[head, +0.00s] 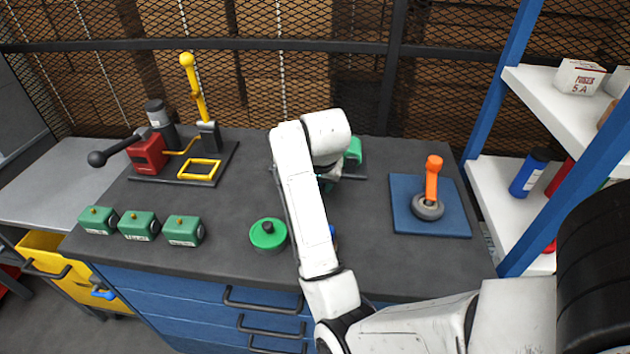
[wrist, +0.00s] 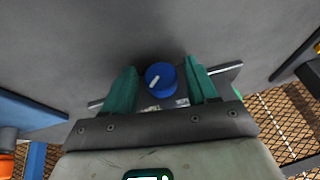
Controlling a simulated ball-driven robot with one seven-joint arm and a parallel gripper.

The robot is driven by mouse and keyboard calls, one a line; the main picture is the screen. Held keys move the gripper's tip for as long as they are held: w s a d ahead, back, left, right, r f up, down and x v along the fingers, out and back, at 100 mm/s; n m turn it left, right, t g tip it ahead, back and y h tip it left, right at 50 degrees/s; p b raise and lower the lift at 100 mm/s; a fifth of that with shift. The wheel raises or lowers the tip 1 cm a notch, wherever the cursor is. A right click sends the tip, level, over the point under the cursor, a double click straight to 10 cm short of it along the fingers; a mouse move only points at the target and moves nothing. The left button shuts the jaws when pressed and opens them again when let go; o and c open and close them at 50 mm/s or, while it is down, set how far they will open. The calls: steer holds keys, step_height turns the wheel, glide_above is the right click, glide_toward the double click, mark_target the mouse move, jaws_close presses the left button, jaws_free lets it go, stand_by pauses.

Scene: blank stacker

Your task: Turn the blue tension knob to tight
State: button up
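The blue tension knob (wrist: 163,75) shows in the wrist view, round, with a short white pointer mark slanting across its top. My gripper (wrist: 160,76) is open, with one green finger on each side of the knob. Gaps show between the fingers and the knob, so I see no contact. Small pale labels (wrist: 182,102) lie just below the knob, partly hidden by the gripper and too small to read.
A red and yellow lever press (head: 150,154) stands at the back left of the dark bench. Several green blocks (head: 139,226) and a green-topped round puck (head: 268,235) lie in front. An orange-handled tool (head: 431,190) stands on a blue mat (head: 408,188) at the right, near white shelves (head: 497,190).

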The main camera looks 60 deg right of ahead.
steer(key=shift+o, duration=0.6)
steer(key=shift+a+r, duration=0.1)
steer(key=shift+r, duration=0.2)
steer(key=p+v, duration=0.5)
steer(key=v, duration=0.5)
steer(key=shift+p, duration=0.4)
steer(key=shift+s+a, duration=0.1)
steer(key=shift+s, duration=0.1)
